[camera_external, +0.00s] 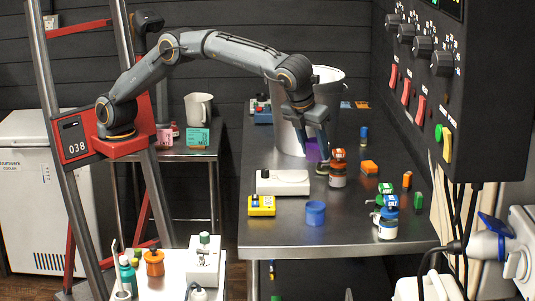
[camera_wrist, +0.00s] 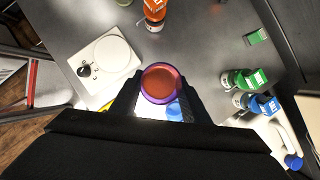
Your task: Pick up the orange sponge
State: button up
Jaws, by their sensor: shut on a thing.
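In the outside view my gripper (camera_external: 318,155) hangs over the steel table, in front of the big steel pot. It is shut on a small purple thing (camera_external: 312,147). In the wrist view my gripper (camera_wrist: 160,92) holds this thing, which is round with a purple rim and an orange-red middle (camera_wrist: 160,82). I cannot make out the block in the wrist view.
On the steel table (camera_external: 275,228) are a white scale (camera_external: 283,183), a yellow box (camera_external: 262,206), a blue cup (camera_external: 315,213), a steel pot (camera_external: 290,125) and blue- and green-capped bottles (camera_external: 387,223). A control panel (camera_external: 450,100) rises at the right. The front middle of the table is clear.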

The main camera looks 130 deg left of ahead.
jog(key=shift+w+d+m+b, duration=0.15)
jog(key=shift+w+m+b, duration=0.2)
jog(key=shift+w, duration=0.25)
notch_tip(320, 180, down, 15)
jog(key=shift+s+r+p, duration=0.1)
jog(key=shift+p, duration=0.95)
jog(key=o, duration=1.2)
